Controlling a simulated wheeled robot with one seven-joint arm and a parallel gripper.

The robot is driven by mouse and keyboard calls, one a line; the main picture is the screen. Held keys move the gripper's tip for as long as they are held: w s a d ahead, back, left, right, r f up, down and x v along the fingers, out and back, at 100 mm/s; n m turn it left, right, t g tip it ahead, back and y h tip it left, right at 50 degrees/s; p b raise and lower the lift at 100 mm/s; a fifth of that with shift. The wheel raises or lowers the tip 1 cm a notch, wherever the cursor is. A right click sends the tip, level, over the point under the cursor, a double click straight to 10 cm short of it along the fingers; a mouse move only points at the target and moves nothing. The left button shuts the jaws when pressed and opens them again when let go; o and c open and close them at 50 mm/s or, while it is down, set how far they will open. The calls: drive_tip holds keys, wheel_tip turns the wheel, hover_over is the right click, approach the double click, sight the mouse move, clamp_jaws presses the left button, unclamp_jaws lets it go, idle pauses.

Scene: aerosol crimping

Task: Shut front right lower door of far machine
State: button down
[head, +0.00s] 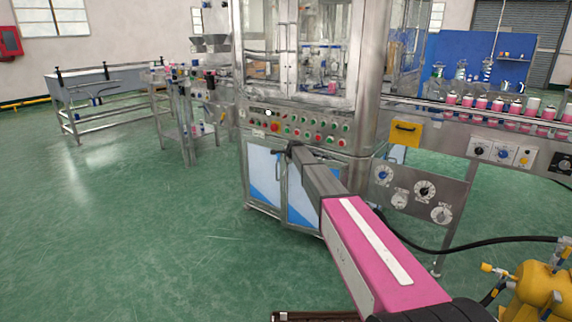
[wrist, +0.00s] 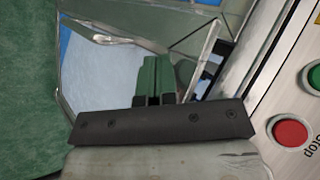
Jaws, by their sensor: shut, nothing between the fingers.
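The far machine (head: 303,120) is a steel cabinet with glazed upper doors and a row of buttons. Below the buttons are two lower front doors with blue and white panels. The front right lower door (head: 303,208) is partly hidden behind my arm; I cannot tell how far open it stands. The left lower door (head: 262,172) shows beside it. My gripper (head: 284,151) is just under the button panel, near the tops of the doors. In the wrist view its green fingers (wrist: 157,80) are together and empty, in front of a steel-framed door surface with a curved handle (wrist: 125,40). Contact is unclear.
The button panel, with a red stop button (wrist: 290,132), is close beside my gripper. A conveyor (head: 480,112) with pink cans runs right of the machine. A yellow tank (head: 540,290) and black hose are at lower right. Green floor at left is clear.

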drive_tip(key=shift+w+d, duration=0.3)
drive_tip(key=shift+w, duration=0.55)
drive_tip(key=shift+w+d, duration=0.35)
drive_tip(key=shift+w, duration=0.45)
drive_tip(key=shift+w+d, duration=0.3)
drive_tip(key=shift+w, duration=0.55)
drive_tip(key=shift+s, duration=0.1)
